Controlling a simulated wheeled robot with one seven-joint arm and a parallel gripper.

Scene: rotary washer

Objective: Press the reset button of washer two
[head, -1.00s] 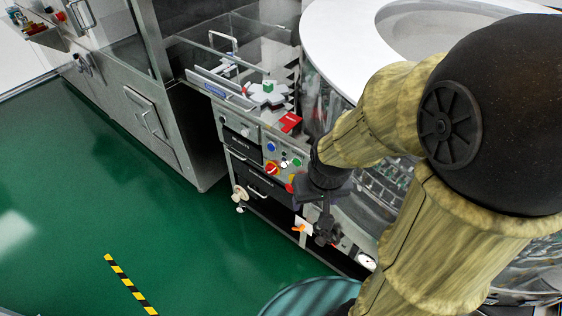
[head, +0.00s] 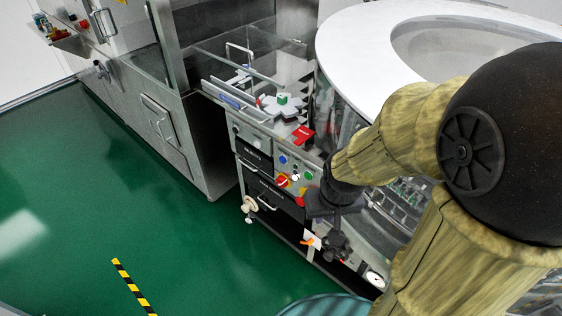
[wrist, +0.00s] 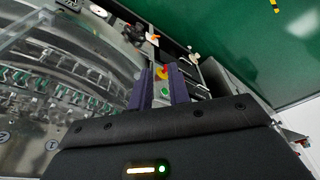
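The washer's control panel (head: 268,146) shows left of my gripper in the head view. It carries a blue button (head: 283,159), a small white button (head: 295,177), a green button (head: 308,175), a red-and-yellow switch (head: 283,181) and a red button (head: 300,201). No readable label tells me which is reset. In the wrist view, my gripper (wrist: 162,74) has its two purple fingers apart with nothing held. The green button (wrist: 164,92) and the red-and-yellow switch (wrist: 162,72) appear between them. In the head view, the dark gripper body covers part of the panel's right end.
A round white-topped machine (head: 350,30) with clear sides stands beside the panel. A black fitting (head: 336,245) with an orange part is below the gripper. A steel cabinet (head: 205,150) stands to the left. The green floor (head: 100,200) at the left is open.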

